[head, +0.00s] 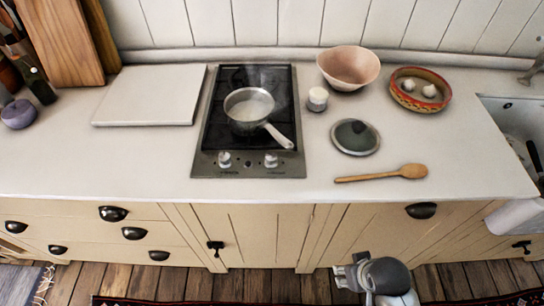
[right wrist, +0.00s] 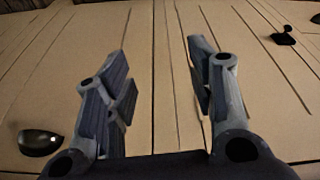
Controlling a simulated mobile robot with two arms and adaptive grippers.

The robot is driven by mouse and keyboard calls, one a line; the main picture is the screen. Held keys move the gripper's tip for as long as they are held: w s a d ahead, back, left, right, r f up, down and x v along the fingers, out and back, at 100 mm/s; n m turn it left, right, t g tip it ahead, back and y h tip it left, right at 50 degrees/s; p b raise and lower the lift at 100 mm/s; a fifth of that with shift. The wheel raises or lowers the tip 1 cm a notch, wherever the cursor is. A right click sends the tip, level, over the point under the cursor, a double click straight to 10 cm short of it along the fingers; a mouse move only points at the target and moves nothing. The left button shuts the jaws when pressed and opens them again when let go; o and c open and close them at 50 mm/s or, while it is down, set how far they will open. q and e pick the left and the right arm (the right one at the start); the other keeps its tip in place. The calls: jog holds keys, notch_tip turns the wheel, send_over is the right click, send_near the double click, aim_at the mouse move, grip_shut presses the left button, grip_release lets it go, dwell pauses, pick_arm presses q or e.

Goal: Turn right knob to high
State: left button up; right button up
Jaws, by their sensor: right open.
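The right knob (head: 271,160) is on the front strip of the black cooktop (head: 211,150), to the right of the left knob (head: 225,159). A steaming pan (head: 249,107) sits on the cooktop with its handle pointing to the lower right, just above the right knob. My right gripper (head: 345,274) is below and to the right of the cooktop, in front of the cabinets and apart from the knob. In the right wrist view its fingers (right wrist: 158,75) are spread and empty, facing cream cabinet boards. My left gripper is in neither view.
A wooden spoon (head: 385,174) and a dark-topped lid (head: 355,138) lie right of the cooktop. A small white jar (head: 317,98), a pink bowl (head: 348,67) and a patterned bowl (head: 419,89) stand behind. Cabinet pulls (head: 421,210) stick out below the counter edge.

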notch_tip(320, 180, up, 5)
jog(key=n+t+y, duration=0.1)
jog(key=t+y, duration=0.2)
jog(key=t, duration=0.7)
send_near(271, 157)
jog(key=p+x, duration=0.1)
jog(key=x, duration=0.8)
jog(key=shift+p, duration=0.35)
